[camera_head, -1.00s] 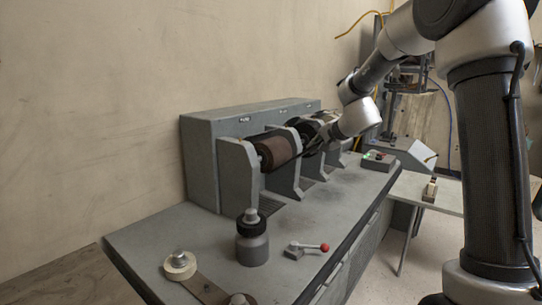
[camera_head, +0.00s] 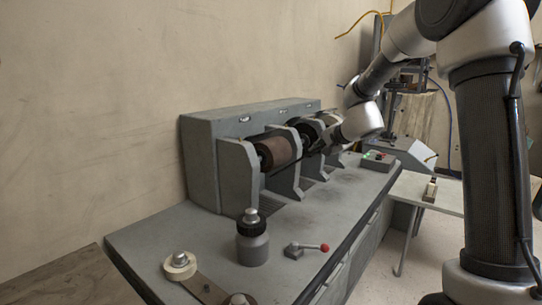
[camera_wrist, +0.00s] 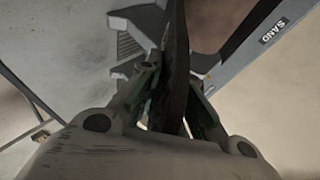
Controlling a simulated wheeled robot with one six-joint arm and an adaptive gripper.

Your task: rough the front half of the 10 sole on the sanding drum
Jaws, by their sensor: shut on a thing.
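My gripper (camera_head: 326,143) is at the grinding machine, beside the drums. In the wrist view my gripper (camera_wrist: 176,68) is shut on a dark, thin sole (camera_wrist: 178,35), seen edge-on and running up out of the frame. I cannot read a size on the sole, and its far end is hidden. A brown drum (camera_head: 279,151) sits between the left uprights of the machine. A darker drum (camera_head: 309,131) lies further along, partly behind my gripper. A "SAND" label (camera_wrist: 273,31) shows on the housing in the wrist view. I cannot tell whether the sole touches a drum.
Grey uprights (camera_head: 287,170) stand between the drums. A control box (camera_head: 377,160) stands at the far end. The bench middle is clear.

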